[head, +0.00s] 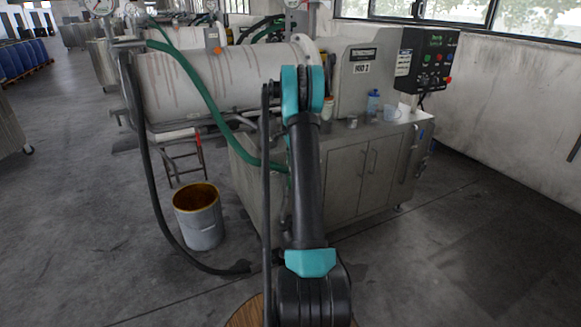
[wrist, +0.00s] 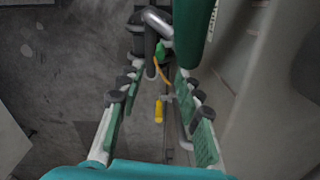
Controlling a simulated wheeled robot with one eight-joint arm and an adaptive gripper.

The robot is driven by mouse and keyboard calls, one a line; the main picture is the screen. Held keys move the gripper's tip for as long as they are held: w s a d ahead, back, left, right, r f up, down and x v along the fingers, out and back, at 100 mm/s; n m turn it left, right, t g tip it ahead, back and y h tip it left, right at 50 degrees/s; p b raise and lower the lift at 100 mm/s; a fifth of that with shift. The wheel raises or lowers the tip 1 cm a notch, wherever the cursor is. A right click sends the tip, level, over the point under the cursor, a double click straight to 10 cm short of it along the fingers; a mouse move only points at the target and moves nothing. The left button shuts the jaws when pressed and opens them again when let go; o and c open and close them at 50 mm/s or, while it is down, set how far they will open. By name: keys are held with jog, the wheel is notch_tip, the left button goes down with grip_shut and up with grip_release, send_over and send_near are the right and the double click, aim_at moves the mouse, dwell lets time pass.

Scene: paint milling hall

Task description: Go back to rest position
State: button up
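My gripper (wrist: 156,82) shows in the wrist view with its two green-padded fingers spread apart and nothing held between them. Beyond the gap are a bent grey pipe (wrist: 157,20), a small green part (wrist: 160,52) and a yellow handle (wrist: 159,110). How far they are from the fingertips I cannot tell. In the head view my arm (head: 306,180) reaches forward and up toward the mill, and the gripper itself is hidden behind it.
The horizontal mill drum (head: 215,80) and steel cabinet (head: 345,180) stand close ahead. A green hose (head: 190,75) hangs left of my arm. An open bucket (head: 199,222) stands on the floor at left. A control panel (head: 427,60) is at right. Floor at right is clear.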

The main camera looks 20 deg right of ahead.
dwell(0.4)
jog(key=s+a+r+n+t, duration=0.1)
jog(key=s+a+r+n, duration=0.4)
jog(key=s+a, duration=0.4)
jog(key=s+a+r+n+t, duration=0.1)
jog(key=s+a+r+n, duration=0.35)
jog(key=s+a, duration=0.5)
jog(key=s+a+f+n, duration=0.2)
jog(key=s+a+n, duration=0.1)
jog(key=s, duration=0.5)
jog(key=s+a+f+n+t, duration=0.1)
jog(key=s+n, duration=0.3)
jog(key=s, duration=0.4)
jog(key=s+a+f+n+t, duration=0.1)
jog(key=s+a+f+n, duration=0.2)
jog(key=s, duration=0.5)
jog(key=shift+s+a, duration=0.35)
jog(key=shift+a, duration=0.5)
